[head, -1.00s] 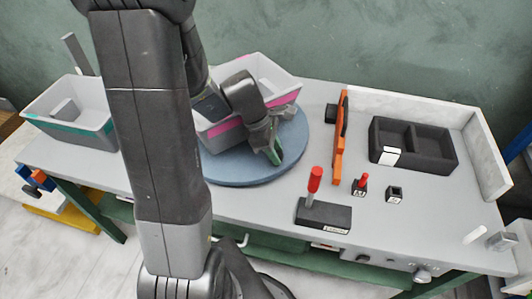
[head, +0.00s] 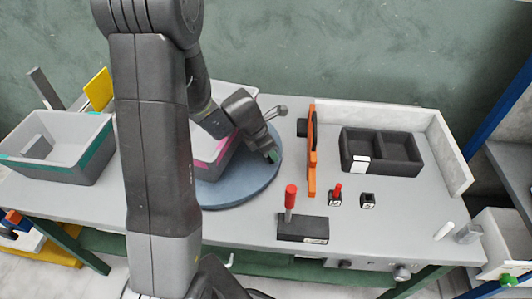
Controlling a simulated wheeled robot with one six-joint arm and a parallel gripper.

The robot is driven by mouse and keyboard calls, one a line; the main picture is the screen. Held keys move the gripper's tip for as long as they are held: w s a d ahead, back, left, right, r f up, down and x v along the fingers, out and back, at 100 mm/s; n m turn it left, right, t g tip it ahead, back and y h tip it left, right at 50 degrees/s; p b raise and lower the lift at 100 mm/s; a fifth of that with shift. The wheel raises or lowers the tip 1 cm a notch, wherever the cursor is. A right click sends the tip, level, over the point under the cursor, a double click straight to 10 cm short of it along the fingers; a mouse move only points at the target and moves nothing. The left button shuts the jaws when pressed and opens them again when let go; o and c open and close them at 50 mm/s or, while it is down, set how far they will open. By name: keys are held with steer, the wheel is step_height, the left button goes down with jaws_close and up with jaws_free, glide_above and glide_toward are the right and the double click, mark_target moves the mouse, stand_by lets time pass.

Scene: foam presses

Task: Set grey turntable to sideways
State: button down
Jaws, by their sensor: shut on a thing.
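The grey turntable (head: 240,188) is a round blue-grey disc on the bench, partly hidden behind my arm. A light grey bin with a pink band (head: 212,157) stands on it, mostly covered by my arm. My gripper (head: 273,156) reaches down to the disc's right edge, beside the bin. Its green-tipped fingers are shut at the turntable's edge; the exact part gripped is hidden by the fingers.
A grey bin with a green band (head: 58,165) stands at the left. Right of the turntable are an orange upright frame (head: 312,150), a black base with a red lever (head: 303,228), small black blocks (head: 368,200) and a dark two-compartment tray (head: 382,152).

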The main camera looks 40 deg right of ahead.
steer(key=shift+w+d+n+t+p, duration=0.15)
steer(key=shift+w+d+n+p, duration=0.3)
steer(key=shift+d, duration=0.15)
steer(key=shift+w+d+n+t+p, duration=0.2)
steer(key=shift+w+d+n+p, duration=0.2)
steer(key=shift+d, duration=0.2)
steer(key=shift+w+d+n+t+p, duration=0.15)
steer(key=shift+w+d+n+p, duration=0.2)
steer(key=shift+d+p, duration=0.2)
steer(key=shift+d, duration=0.1)
steer(key=c, duration=1.1)
jaws_free()
steer(key=shift+o, duration=0.2)
steer(key=shift+r, duration=0.1)
steer(key=p+v, duration=0.1)
steer(key=v, duration=1.2)
steer(key=shift+a+r, duration=0.25)
steer(key=shift+r, duration=0.05)
